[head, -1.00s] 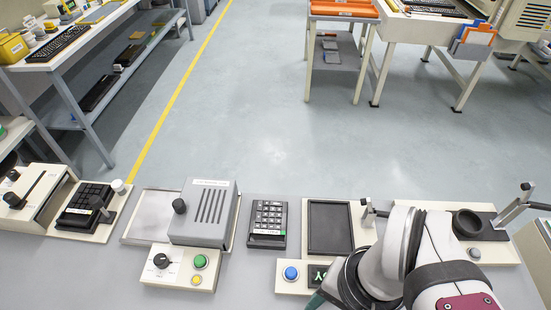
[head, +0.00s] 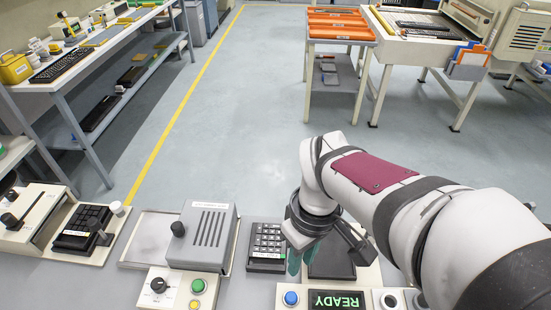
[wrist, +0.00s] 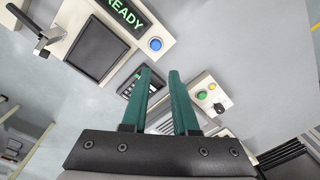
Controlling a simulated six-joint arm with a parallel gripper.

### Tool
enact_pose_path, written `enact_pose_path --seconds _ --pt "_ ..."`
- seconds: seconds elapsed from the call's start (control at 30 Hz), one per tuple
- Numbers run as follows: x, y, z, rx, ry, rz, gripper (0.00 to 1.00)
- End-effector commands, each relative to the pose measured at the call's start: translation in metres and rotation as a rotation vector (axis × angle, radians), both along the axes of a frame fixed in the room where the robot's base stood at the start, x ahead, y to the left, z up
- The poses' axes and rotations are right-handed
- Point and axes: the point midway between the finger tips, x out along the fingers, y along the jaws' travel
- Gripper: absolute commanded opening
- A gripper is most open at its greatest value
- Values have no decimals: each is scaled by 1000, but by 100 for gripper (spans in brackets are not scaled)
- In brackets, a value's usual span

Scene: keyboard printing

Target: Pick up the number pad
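The number pad (head: 267,242) is black with grey keys and a pale green label strip on its near edge. It lies flat on the grey bench, between a grey boxy machine and a dark tray. In the wrist view it also shows (wrist: 127,89), partly hidden behind one finger. My gripper (head: 296,262) is at the pad's right side in the head view, apparently above the bench.
The grey machine (head: 200,236) with a black knob stands left of the pad. The dark tray (head: 332,258) is to the right, with a READY display (head: 337,300) and blue button (head: 291,298) in front. Another black keypad (head: 84,222) sits in a far-left fixture.

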Motion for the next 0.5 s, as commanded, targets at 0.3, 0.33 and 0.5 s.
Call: enact_pose_path --seconds 0.3,0.33,0.5 --pt "74 70 -62 -43 -44 876 28" --pt "74 69 -69 -42 -43 877 28" --pt "73 69 -120 -42 -40 871 28"
